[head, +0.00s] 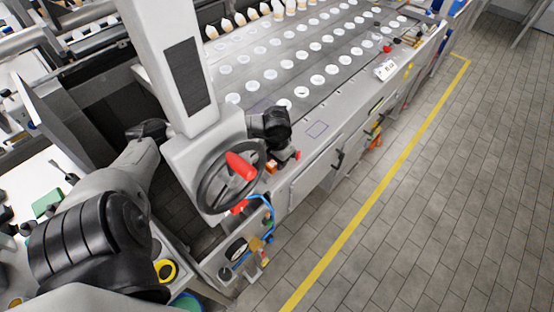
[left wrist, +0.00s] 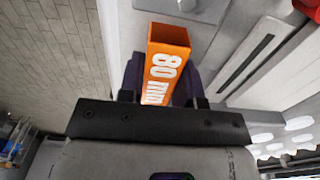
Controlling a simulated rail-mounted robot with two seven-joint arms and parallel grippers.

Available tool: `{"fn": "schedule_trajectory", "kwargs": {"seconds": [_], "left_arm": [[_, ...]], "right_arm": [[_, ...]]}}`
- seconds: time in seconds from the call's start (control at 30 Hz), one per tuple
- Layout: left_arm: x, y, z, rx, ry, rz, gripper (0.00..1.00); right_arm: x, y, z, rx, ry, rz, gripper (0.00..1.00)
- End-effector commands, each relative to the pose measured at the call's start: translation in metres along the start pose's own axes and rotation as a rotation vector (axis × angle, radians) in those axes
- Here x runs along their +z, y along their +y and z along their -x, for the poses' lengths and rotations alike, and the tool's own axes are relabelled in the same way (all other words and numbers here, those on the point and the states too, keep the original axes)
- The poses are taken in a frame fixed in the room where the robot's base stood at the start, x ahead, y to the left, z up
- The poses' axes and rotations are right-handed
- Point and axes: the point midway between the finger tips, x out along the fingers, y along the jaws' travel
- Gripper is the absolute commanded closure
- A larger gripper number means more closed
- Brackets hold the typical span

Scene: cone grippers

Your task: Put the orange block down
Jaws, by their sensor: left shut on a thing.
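The orange block (left wrist: 165,68) has white lettering that reads like "80 mm" and sits between the dark fingers of my left gripper (left wrist: 158,80) in the left wrist view. That gripper is shut on it. In the head view my left gripper (head: 284,156) is at the near end of the grey machine table, just right of the handwheel. A small orange patch of the block (head: 271,166) shows below it; the rest is hidden. I cannot tell whether the block touches the surface. My right gripper is not in view.
A grey machine column with a black handwheel (head: 230,176) and red handle (head: 241,166) stands close left of the gripper. The table (head: 300,118) carries rows of white discs and a thin outlined rectangle (head: 317,129) on bare surface. A small sign (head: 386,69) stands farther along.

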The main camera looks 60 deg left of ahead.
Motion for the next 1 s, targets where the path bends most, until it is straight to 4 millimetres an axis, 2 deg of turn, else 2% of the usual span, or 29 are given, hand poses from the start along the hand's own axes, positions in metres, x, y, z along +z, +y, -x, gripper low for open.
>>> {"fn": "schedule_trajectory", "kwargs": {"seconds": [0.07, 0.1, 0.33, 0.57, 0.73, 1.0], "left_arm": [[0.0, 0.0, -0.003, 0.0, 0.001, 0.0, 0.97], [0.0, 0.0, -0.002, 0.0, 0.0, 0.0, 0.66], [0.0, 0.0, -0.002, 0.0, 0.0, 0.0, 0.44], [0.0, 0.0, -0.002, 0.0, 0.0, 0.0, 0.43], [-0.001, 0.0, 0.006, -0.001, 0.002, -0.001, 0.43], [-0.001, -0.001, 0.055, -0.003, 0.005, -0.002, 0.43]], "right_arm": [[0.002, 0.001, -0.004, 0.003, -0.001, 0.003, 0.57], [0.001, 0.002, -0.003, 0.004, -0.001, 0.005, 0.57], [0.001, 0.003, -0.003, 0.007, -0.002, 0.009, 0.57], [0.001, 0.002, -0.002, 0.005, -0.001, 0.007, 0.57], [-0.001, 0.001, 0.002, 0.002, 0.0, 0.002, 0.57], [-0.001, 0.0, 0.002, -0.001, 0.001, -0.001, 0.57]]}}
